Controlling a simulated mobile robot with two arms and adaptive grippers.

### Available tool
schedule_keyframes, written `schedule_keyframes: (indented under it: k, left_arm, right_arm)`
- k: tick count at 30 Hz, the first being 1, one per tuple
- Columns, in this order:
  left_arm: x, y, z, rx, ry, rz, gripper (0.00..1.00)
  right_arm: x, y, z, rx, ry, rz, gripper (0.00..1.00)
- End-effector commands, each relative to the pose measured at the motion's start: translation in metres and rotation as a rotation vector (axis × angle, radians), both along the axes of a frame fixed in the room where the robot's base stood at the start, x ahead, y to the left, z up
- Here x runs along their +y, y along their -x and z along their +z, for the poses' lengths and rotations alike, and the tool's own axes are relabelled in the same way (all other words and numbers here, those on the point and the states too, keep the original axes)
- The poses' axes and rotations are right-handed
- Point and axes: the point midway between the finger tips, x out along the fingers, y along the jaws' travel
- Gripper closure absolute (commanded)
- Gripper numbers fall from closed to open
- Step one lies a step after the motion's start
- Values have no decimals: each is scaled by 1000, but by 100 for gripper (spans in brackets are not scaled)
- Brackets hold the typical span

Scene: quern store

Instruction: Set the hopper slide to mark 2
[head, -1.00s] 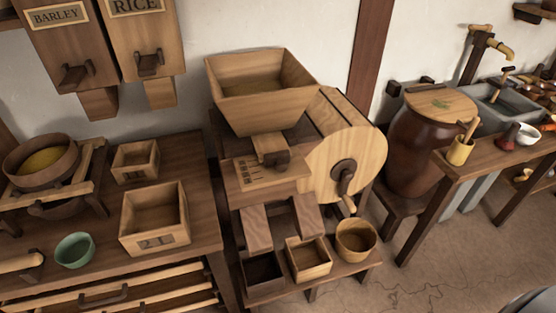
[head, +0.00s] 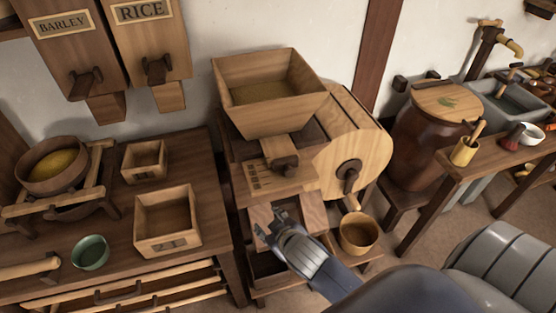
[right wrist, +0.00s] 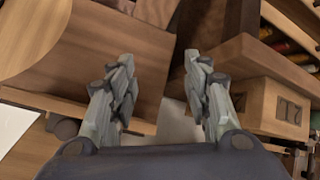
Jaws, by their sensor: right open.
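The wooden hopper (head: 270,106) sits on top of the mill and holds some yellowish-brown fill. Under its front is the hopper slide (head: 285,148), a pale wooden bar with a dark knob (head: 285,165) at its front end. The slide lies over a board with dark marks (head: 257,176) at its left; I cannot read which mark it stands at. My right gripper (head: 267,228) is open and empty, below and in front of the knob, over the chutes, and apart from the knob. In the right wrist view its two fingers (right wrist: 158,68) stand spread. My left gripper is not in view.
The mill's round wooden housing with a dark crank (head: 348,174) is to the right of the slide. A round wooden tub (head: 357,233) stands below it. The left table carries a wooden box (head: 150,246), a green bowl (head: 91,252) and a sieve (head: 28,178).

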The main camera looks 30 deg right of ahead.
Motion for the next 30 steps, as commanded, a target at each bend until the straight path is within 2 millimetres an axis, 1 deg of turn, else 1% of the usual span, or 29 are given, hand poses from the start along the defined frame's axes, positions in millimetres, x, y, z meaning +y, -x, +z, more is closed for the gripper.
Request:
schedule_keyframes:
  k: [1, 2, 3, 6, 8, 9, 10, 11, 12, 14, 15, 17, 18, 20, 21, 23, 24, 26, 27, 29, 30]
  left_arm:
    - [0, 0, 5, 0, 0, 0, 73]
    - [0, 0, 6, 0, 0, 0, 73]
    - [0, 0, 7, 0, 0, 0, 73]
    - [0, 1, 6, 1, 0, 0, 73]
    - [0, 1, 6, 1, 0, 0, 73]
    - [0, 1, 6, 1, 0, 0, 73]
    - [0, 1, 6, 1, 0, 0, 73]
    - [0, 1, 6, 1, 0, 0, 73]
    - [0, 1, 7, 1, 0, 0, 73]
    - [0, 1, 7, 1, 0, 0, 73]
    - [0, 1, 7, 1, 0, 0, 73]
    - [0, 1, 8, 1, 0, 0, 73]
    - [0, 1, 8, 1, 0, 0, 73]
    - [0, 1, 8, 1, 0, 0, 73]
    - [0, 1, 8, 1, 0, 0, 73]
    - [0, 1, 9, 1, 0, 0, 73]
    - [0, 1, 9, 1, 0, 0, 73]
    - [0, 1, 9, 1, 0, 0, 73]
    - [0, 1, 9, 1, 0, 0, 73]
    - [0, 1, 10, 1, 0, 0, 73]
    - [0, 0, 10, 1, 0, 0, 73]
  right_arm:
    - [0, -4, 27, -36, 2, 0, 55]
    - [1, -9, 44, -70, 6, 3, 55]
    - [3, -23, 68, -144, 22, 18, 55]
    - [11, -56, 108, -313, 63, 76, 55]
    - [18, -74, 132, -411, 89, 118, 55]
    - [25, -84, 151, -483, 105, 152, 55]
    - [30, -92, 164, -536, 119, 181, 55]
    - [37, -99, 180, -595, 135, 213, 55]
    - [47, -107, 200, -675, 156, 262, 55]
    - [65, -116, 232, -792, 193, 346, 55]
    - [79, -119, 251, -871, 220, 412, 55]
    - [101, -120, 277, -981, 260, 518, 55]
    - [115, -118, 291, -1047, 288, 594, 55]
    - [137, -113, 309, -1135, 333, 717, 55]
    - [152, -108, 316, -1185, 364, 803, 55]
    - [171, -99, 323, -1246, 414, 939, 55]
    - [183, -93, 324, -1277, 449, 1033, 55]
    - [197, -83, 320, -1306, 503, 1180, 55]
    - [204, -77, 315, -1315, 541, 1280, 55]
    - [211, -69, 302, -1306, 600, 1431, 55]
    - [212, -65, 292, -1287, 641, 1533, 55]
